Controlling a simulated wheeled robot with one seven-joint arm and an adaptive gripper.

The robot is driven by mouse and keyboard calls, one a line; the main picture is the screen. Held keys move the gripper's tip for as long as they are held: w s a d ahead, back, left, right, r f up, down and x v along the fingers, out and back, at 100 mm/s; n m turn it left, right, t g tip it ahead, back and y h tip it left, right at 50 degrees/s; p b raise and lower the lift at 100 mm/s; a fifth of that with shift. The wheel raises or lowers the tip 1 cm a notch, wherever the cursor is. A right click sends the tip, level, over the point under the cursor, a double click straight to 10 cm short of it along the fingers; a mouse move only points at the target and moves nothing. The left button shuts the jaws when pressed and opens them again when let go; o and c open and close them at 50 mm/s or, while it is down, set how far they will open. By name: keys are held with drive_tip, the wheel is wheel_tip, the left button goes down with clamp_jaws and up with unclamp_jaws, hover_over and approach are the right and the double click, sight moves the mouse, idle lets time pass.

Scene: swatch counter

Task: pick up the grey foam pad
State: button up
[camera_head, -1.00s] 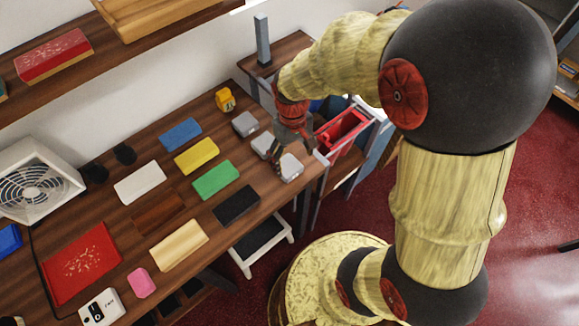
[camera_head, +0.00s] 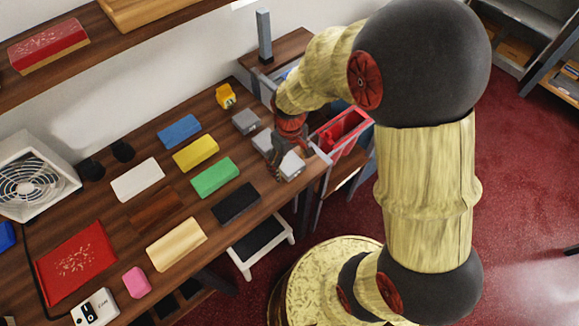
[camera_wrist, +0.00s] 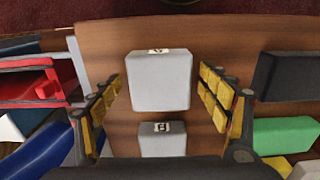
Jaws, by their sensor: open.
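I cannot tell by look which is the foam pad. My gripper (camera_head: 279,168) points down over the front and middle blocks, partly hiding them. In the wrist view my gripper (camera_wrist: 161,88) is open, its yellow-padded fingers on either side of the front grey block (camera_wrist: 158,82), with a gap on each side. The middle grey block (camera_wrist: 162,140) shows below it. Both carry small white labels with dark marks.
A black block (camera_head: 236,204), a green block (camera_head: 214,177) and a yellow block (camera_head: 195,153) lie left of the grey row. A red bin (camera_head: 343,133) stands just past the counter's right edge.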

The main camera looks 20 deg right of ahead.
drive_tip(key=shift+r, duration=0.1)
drive_tip(key=c, duration=0.4)
drive_tip(key=c, duration=0.5)
drive_tip(key=shift+r, duration=0.1)
drive_tip(key=shift+c, duration=0.2)
